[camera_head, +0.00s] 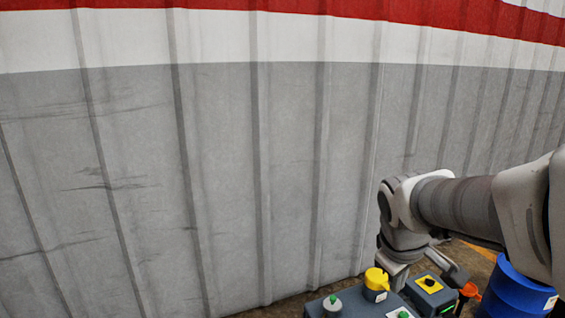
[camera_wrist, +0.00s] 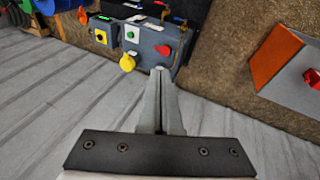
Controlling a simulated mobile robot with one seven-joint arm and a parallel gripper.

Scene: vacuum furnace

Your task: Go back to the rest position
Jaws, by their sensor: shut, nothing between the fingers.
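My gripper (camera_wrist: 159,72) is shut and empty in the wrist view, its fingertips together in front of a grey control box (camera_wrist: 146,44). The box has a red button (camera_wrist: 164,50), a yellow knob (camera_wrist: 127,63) and a green button. I cannot tell whether the fingertips touch the box. In the head view my arm reaches in from the right and bends down behind the control boxes, with its fingertips hidden. The yellow knob (camera_head: 376,279) shows there at the bottom, beside a green button (camera_head: 332,299).
A corrugated grey, white and red wall (camera_head: 220,160) fills most of the head view. A blue drum (camera_head: 515,292) stands at the lower right, under my arm. A smaller box with a yellow plate (camera_head: 429,284) adjoins the control box. An orange panel (camera_wrist: 277,53) is at right in the wrist view.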

